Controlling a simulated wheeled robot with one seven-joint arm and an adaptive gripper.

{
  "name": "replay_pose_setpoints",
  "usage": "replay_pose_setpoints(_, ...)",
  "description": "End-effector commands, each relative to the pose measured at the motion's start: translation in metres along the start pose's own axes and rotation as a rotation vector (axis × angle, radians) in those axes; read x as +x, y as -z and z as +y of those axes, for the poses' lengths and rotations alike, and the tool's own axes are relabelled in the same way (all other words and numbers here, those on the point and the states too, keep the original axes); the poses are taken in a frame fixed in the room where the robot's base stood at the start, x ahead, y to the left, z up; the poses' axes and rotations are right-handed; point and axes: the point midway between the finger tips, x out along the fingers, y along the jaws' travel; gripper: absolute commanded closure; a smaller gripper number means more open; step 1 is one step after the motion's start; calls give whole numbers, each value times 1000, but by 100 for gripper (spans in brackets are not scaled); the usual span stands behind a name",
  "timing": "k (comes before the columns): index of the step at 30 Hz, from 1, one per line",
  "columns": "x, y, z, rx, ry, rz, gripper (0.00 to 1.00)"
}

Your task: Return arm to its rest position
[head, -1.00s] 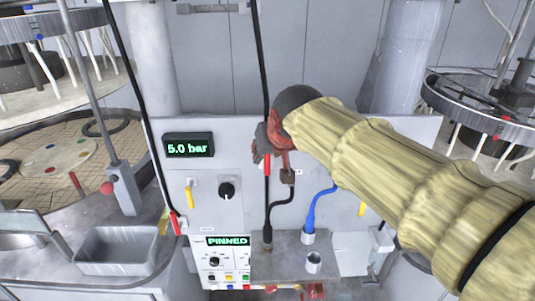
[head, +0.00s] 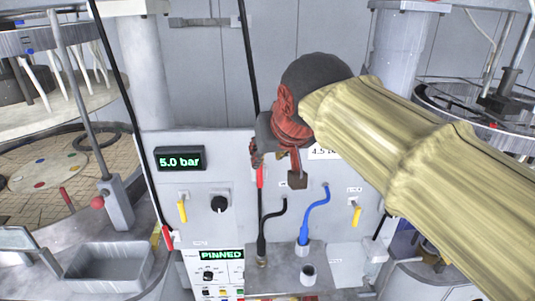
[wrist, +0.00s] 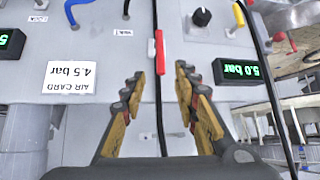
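My arm, in a pale yellow sleeve (head: 420,140), reaches in from the right of the head view to its dark and red wrist. My gripper (wrist: 158,80) shows in the wrist view with its two fingers apart and nothing between their pads. In the head view my gripper (head: 275,165) is in front of the upper panel, partly hidden by the wrist. A red sleeve on a black hose (wrist: 159,52) lies beyond the fingertips, apart from both fingers.
The grey panel (head: 150,200) carries a 5.0 bar display (head: 180,158), a black knob (head: 218,203), yellow levers and a blue hose (head: 318,212). A 4.5 bar card (wrist: 70,78) is on it. A grey bin (head: 108,265) stands left. Platens flank both sides.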

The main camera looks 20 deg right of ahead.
Motion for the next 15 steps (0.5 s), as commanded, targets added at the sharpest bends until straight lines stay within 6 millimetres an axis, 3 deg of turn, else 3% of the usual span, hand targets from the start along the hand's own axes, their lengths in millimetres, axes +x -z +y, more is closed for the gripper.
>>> replay_pose_setpoints(4,4,-6,-1,-36,4,-12,70)
replay_pose_setpoints(8,22,-45,-2,-72,13,-80,70)
replay_pose_setpoints(11,32,-96,3,-94,20,-144,70)
replay_pose_setpoints(15,42,-180,16,-104,25,-230,70)
